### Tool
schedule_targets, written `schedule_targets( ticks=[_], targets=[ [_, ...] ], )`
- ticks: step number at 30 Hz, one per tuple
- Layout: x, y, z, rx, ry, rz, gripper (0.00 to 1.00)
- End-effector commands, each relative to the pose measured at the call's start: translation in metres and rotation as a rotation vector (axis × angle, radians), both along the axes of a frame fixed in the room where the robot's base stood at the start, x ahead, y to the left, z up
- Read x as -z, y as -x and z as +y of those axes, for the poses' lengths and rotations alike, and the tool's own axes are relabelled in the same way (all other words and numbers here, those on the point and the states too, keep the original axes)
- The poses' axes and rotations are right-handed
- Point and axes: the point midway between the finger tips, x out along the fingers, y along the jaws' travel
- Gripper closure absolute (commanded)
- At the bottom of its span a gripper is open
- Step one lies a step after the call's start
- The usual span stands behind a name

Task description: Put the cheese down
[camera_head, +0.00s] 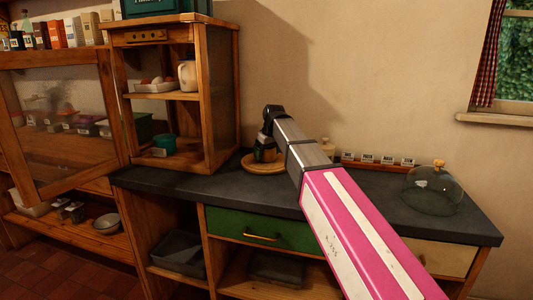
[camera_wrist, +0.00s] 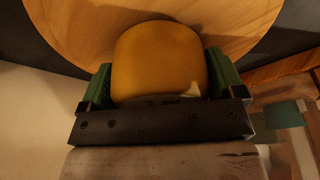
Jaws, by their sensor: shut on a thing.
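The cheese (camera_wrist: 160,60) is a yellow-orange rounded block in the wrist view. My gripper (camera_wrist: 157,80) is shut on it, with one green finger on each side. Behind the cheese in the wrist view is a round wooden board (camera_wrist: 75,25). In the head view, my gripper (camera_head: 265,152) points down at this board (camera_head: 253,168), which lies on the dark counter (camera_head: 220,190). I cannot tell whether the cheese touches the board. In the head view the cheese is mostly hidden by my gripper.
An open wooden cabinet (camera_head: 222,100) stands close to the left of the board. A glass dome (camera_head: 432,190) stands at the counter's right end. A row of small labelled containers (camera_head: 387,161) lines the wall. The counter front left of my arm is clear.

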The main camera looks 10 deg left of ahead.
Motion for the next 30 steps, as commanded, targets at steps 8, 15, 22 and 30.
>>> schedule_targets(
  ticks=[8, 15, 22, 30],
  targets=[
    [0.002, 0.000, 0.000, 0.000, 0.000, 0.000, 0.02],
    [0.001, 0.000, 0.000, 0.000, 0.000, 0.000, 0.00],
    [-0.016, 0.003, -0.003, 0.000, 0.000, -0.001, 0.00],
    [-0.063, 0.011, -0.012, 0.000, -0.001, -0.002, 0.00]
  ],
)
